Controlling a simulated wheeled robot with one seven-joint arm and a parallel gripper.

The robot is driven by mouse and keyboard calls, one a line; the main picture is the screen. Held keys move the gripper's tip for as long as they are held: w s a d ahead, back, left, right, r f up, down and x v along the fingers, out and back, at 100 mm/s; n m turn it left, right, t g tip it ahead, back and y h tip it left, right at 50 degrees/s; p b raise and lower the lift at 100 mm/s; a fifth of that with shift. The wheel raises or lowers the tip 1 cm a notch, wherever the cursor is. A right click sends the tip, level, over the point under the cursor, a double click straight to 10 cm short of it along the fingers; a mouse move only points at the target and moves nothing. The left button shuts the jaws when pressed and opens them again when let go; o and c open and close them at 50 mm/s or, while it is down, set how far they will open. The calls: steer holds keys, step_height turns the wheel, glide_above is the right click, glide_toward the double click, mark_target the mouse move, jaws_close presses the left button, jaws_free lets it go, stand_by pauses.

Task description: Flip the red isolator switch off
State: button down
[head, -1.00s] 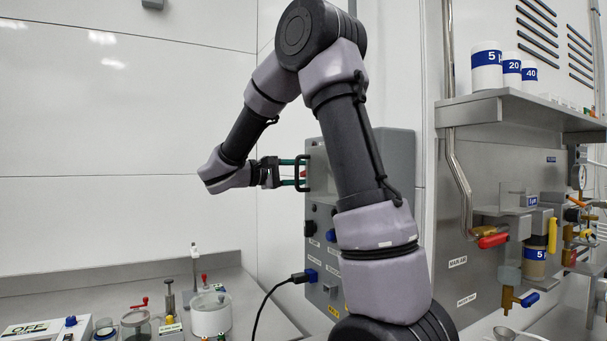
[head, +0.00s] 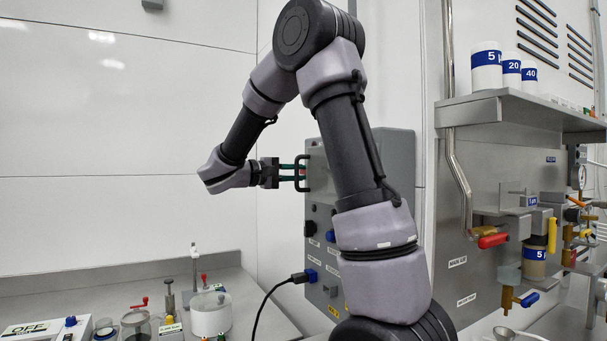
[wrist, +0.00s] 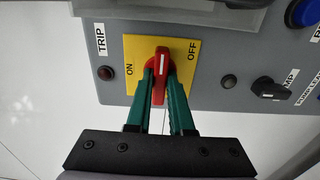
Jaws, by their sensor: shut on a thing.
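The red isolator switch (wrist: 161,62) sits on a yellow plate (wrist: 188,48) in the wrist view. ON is printed at the plate's left and OFF at its right. The handle's white mark points up in the picture, between the two words, leaning slightly right. My gripper (wrist: 161,78) has its green fingers on both sides of the red handle and is shut on it. In the head view my gripper (head: 292,173) reaches the grey panel (head: 395,150) from the left. The switch is mostly hidden there by the fingers and a black guard handle.
A TRIP lamp (wrist: 105,73) lies left of the plate, and a black knob (wrist: 268,90) lies right of it. A blue button (wrist: 302,13) is farther right. A black cable (head: 268,297) plugs into the panel below. A bench with jars (head: 210,313) stands lower left.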

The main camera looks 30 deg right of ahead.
steer(key=c, duration=0.8)
jaws_free()
steer(key=a, duration=1)
steer(key=shift+s+a, duration=0.2)
steer(key=shift+a, duration=0.2)
